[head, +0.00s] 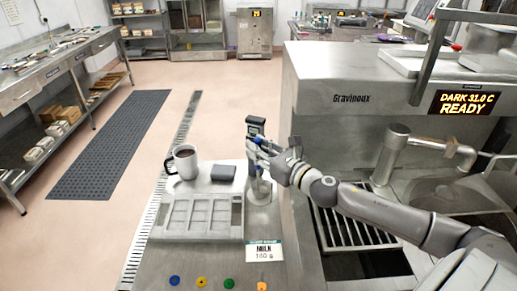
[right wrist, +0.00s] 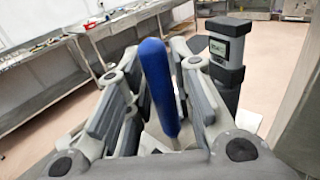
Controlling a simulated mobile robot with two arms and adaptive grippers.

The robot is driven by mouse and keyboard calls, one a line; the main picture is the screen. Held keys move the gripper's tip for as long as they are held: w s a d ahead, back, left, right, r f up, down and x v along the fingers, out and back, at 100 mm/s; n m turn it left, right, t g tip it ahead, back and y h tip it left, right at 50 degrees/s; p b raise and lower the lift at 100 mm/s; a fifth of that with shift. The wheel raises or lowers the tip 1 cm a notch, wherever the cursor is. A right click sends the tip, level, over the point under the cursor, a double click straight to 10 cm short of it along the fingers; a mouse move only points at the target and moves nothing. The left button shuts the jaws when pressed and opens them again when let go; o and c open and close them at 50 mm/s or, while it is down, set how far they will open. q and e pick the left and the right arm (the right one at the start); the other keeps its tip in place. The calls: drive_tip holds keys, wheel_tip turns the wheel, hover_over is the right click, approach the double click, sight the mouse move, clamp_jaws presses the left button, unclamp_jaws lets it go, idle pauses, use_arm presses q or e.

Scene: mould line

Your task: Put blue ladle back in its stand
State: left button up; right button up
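The blue ladle handle (right wrist: 158,88) stands between the finger pads of my right gripper (right wrist: 160,95), slightly tilted; the pads appear closed on it from both sides. In the head view a small blue part of the ladle (head: 263,143) shows at the fingertips of the right gripper (head: 266,152). The ladle's lower end is hidden by the gripper. A grey post with a dark display head (head: 256,127) rises just behind the gripper; it also shows in the right wrist view (right wrist: 229,58), right of the handle. I cannot tell whether it is the ladle's stand. My left gripper is out of view.
A mug with dark contents (head: 185,161), a dark block (head: 223,173) and a grey compartment mould (head: 198,218) share the counter. A milk card (head: 264,251) and coloured buttons (head: 201,282) are at the front. The Gravinoux machine (head: 350,98) stands at right, above a grate (head: 346,230).

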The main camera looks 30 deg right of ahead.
drive_tip(key=o, duration=0.3)
drive_tip(key=s+d, duration=0.2)
drive_tip(key=s, duration=1)
idle(0.4)
drive_tip(key=shift+w+d+r, duration=0.1)
idle(0.5)
